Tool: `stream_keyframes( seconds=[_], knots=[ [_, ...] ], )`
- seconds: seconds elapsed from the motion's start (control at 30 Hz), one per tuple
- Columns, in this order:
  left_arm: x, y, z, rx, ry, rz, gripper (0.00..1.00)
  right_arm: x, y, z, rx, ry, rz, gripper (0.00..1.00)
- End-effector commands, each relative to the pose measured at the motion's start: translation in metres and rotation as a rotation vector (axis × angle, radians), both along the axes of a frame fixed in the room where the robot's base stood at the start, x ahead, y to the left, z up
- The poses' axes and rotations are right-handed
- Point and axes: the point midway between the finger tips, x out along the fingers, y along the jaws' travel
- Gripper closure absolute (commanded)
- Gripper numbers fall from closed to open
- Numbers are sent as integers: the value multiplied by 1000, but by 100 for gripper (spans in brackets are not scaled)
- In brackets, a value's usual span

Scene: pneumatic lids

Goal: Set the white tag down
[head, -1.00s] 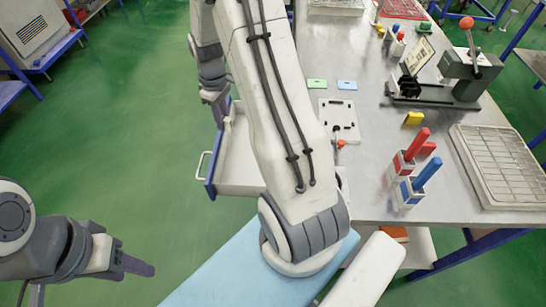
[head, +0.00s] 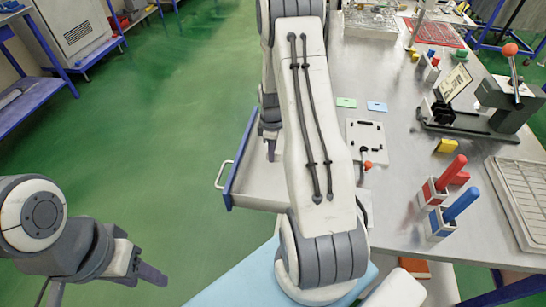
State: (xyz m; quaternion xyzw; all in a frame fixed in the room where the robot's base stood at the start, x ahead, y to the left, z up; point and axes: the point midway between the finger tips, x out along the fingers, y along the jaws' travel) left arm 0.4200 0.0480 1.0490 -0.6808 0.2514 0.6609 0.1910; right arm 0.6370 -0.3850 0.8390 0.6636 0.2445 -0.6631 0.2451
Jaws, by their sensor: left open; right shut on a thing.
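My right arm crosses the middle of the head view and reaches forward. Its gripper (head: 270,150) points down at the far end of the open drawer (head: 245,190), beside the table. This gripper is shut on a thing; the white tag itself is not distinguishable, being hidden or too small. My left gripper (head: 150,272) is open and empty at the lower left, over the floor. A green tag (head: 346,102) and a blue tag (head: 377,106) lie flat on the table.
The steel table (head: 400,210) holds a pale plate (head: 368,138), a yellow block (head: 447,146), red and blue handled holders (head: 436,192), a toggle press (head: 505,100) and a wire tray (head: 525,190). The drawer juts out left of the table. Green floor is clear on the left.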

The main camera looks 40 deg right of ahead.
Motion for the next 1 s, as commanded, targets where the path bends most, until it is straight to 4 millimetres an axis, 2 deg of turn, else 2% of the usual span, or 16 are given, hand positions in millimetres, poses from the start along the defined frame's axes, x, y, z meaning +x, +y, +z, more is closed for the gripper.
stream_keyframes(
  seconds=[0.1, 0.2, 0.57, 0.6, 0.63, 0.67, 1.0],
  knots=[
    [0, 0, 3, 0, 0, 0, 50, 0, 0, -18, 2, 3, 0, 100],
    [0, 0, 3, 0, 0, 0, 50, 0, 0, -24, 1, 1, 0, 100],
    [0, 0, -1, 0, 0, 0, 50, 0, 0, -29, 1, 1, 0, 100],
    [0, 0, 0, 0, 0, 0, 50, 0, 0, -28, 0, 0, 0, 67],
    [0, 0, 0, 0, 0, 0, 50, 0, 0, -27, 0, 0, 0, 55],
    [0, 0, 0, 0, 0, 0, 50, 0, 0, -28, 0, 0, 0, 48],
    [0, 0, 3, 0, 0, 0, 50, 0, 0, -24, 0, 0, 0, 48]
  ],
)
